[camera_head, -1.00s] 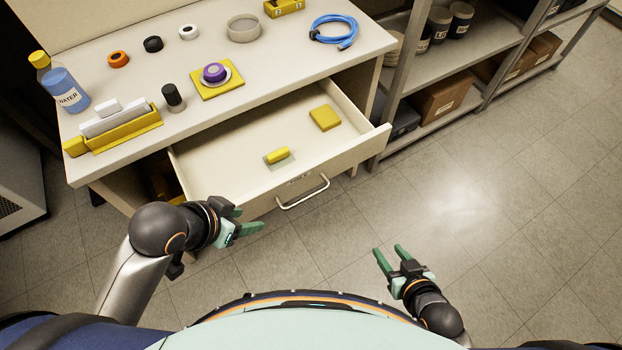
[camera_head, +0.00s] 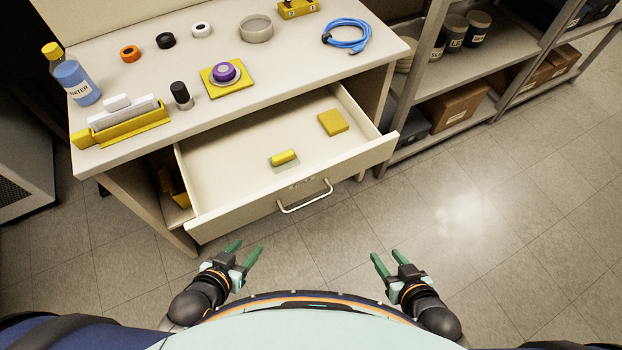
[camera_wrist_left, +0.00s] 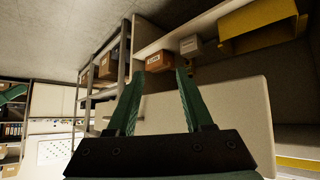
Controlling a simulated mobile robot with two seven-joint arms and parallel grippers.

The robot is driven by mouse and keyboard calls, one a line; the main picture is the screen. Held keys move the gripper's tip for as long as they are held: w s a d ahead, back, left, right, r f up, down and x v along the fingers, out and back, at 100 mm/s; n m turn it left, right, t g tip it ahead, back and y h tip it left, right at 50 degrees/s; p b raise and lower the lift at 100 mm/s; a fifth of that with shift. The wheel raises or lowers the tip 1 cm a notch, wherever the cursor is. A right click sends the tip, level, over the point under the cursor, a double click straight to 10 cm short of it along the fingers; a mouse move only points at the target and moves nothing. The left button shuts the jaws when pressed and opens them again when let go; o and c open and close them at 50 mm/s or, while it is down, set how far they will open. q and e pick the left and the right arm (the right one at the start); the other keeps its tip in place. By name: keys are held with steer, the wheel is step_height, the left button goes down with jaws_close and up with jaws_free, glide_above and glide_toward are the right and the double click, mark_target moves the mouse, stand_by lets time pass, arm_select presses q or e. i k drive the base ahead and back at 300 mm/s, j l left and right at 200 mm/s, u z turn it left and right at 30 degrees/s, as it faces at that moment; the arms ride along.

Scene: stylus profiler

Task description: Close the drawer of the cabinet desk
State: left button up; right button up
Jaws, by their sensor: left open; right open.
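The cabinet desk (camera_head: 130,152) stands ahead of me with its drawer (camera_head: 235,212) pulled out toward me. The drawer front has a pale bar handle (camera_head: 306,199). Inside the drawer lie a yellow block (camera_head: 332,123) and a small yellow-topped item (camera_head: 284,158). My left gripper (camera_head: 246,249) is open and empty, in front of and below the drawer's left part, apart from it. Its open green fingers also show in the left wrist view (camera_wrist_left: 155,95). My right gripper (camera_head: 386,258) is open and empty, to the right of the handle and nearer to me.
On the desk top are a water bottle (camera_head: 77,80), a yellow holder (camera_head: 125,127), a purple button on a yellow base (camera_head: 225,73) and a blue cable coil (camera_head: 347,35). Grey shelves (camera_head: 470,100) stand at the right. The floor (camera_head: 480,230) at right is clear.

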mark_target(231, 183)
steer(key=i+l+u, duration=0.1)
steer(key=l+u, duration=0.65)
steer(key=k+l+u, duration=0.25)
steer(key=i+l, duration=0.05)
steer(key=l, duration=0.1)
